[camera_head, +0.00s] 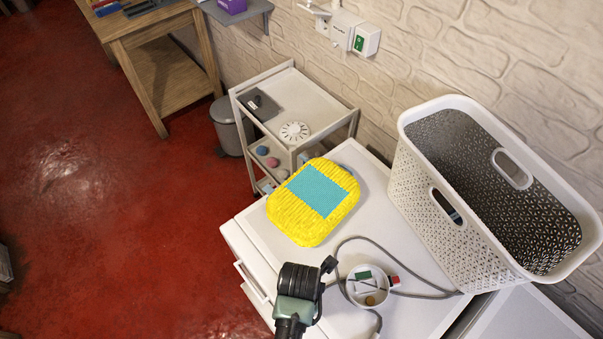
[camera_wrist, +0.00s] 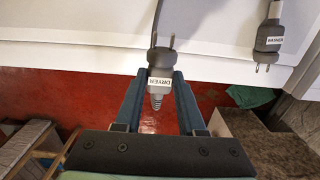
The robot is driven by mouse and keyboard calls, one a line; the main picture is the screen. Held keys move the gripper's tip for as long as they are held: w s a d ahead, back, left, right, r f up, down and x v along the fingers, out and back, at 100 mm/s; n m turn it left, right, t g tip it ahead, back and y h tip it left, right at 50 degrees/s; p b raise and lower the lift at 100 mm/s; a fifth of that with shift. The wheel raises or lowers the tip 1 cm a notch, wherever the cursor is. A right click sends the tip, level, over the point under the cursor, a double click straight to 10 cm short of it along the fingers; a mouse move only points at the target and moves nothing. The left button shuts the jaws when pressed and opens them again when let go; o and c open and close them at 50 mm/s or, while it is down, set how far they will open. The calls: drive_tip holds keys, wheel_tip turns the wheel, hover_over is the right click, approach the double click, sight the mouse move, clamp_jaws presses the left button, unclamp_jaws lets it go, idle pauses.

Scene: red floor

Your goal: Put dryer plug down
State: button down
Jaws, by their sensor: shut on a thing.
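The dryer plug (camera_wrist: 160,83), grey with two metal prongs and a "DRYER" label, is held between the two fingers of my gripper (camera_wrist: 160,77). Its prongs point away from my wrist, toward a white surface edge. In the head view my gripper (camera_head: 328,266) is above the front part of a white appliance top (camera_head: 375,220). A second grey plug labelled "WASHER" (camera_wrist: 270,36) lies at the white edge to the right in the wrist view, apart from my gripper.
On the white top are a yellow bundle with a blue patch (camera_head: 315,200), a round container with small items (camera_head: 368,286), a grey cord (camera_head: 395,262) and a large white perforated basket (camera_head: 440,205). A white shelf cart (camera_head: 318,103) stands behind. Red floor (camera_head: 110,220) is open at left.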

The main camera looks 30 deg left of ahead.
drive_tip(key=shift+f, duration=2.3)
drive_tip(key=shift+f, duration=0.2)
drive_tip(key=c, duration=0.5)
unclamp_jaws()
drive_tip(key=shift+r, duration=0.1)
wheel_tip(320, 180, up, 12)
drive_tip(key=shift+r, duration=0.15)
